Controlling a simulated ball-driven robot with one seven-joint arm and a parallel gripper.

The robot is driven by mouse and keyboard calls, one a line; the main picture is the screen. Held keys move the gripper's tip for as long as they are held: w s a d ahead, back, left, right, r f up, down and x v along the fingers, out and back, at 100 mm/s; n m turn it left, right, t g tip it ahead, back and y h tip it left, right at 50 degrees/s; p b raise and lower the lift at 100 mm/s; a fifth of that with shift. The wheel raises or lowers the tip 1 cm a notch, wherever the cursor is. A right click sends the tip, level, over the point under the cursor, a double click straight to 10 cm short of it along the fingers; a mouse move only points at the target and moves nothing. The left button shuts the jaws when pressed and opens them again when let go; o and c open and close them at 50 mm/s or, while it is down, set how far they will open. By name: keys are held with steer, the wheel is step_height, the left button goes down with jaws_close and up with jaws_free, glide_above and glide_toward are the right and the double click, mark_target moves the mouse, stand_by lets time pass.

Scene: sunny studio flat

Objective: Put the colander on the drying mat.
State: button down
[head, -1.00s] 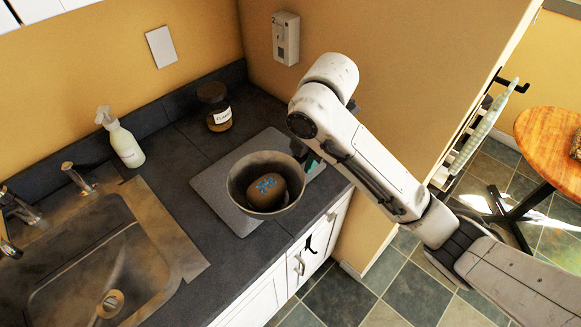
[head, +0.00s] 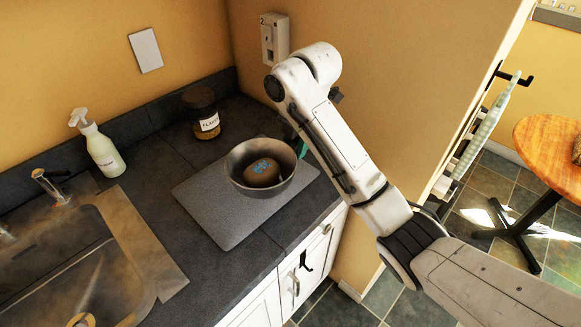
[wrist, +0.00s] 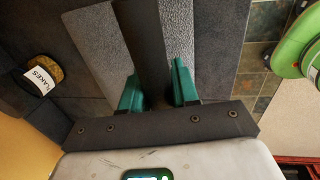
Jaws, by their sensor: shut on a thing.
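The colander is a grey metal bowl (head: 272,191) with a brown rounded object (head: 262,174) marked in blue inside it. It is upright over the drying mat (head: 208,205), a grey rectangle on the dark counter. I cannot tell whether its base touches the mat. My gripper (head: 299,146) is at the bowl's right rim, partly hidden behind the bowl and arm. In the wrist view the teal fingers (wrist: 159,88) are shut on the colander's dark edge (wrist: 148,40), with the mat (wrist: 98,38) below.
A jar labelled FLAKES (head: 203,114) stands behind the mat near the wall. A spray bottle (head: 100,148) and the sink (head: 75,275) are to the left. A wall (head: 400,90) rises close on the right. Bare counter (head: 160,222) lies left of the mat.

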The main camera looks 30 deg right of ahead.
steer(key=w+f, duration=0.2)
steer(key=f, duration=0.1)
steer(key=w+f, duration=0.1)
steer(key=shift+w+d+f, duration=0.2)
steer(key=shift+w+d, duration=0.1)
steer(key=shift+w, duration=0.1)
steer(key=shift+f+p, duration=0.4)
steer(key=shift+f, duration=1.25)
steer(key=shift+f, duration=0.1)
steer(key=c, duration=0.8)
jaws_free()
steer(key=shift+c, duration=0.2)
step_height(320, 180, up, 12)
steer(key=s+p, duration=0.1)
steer(key=s, duration=0.1)
steer(key=shift+d+p, duration=0.3)
steer(key=shift+d, duration=0.1)
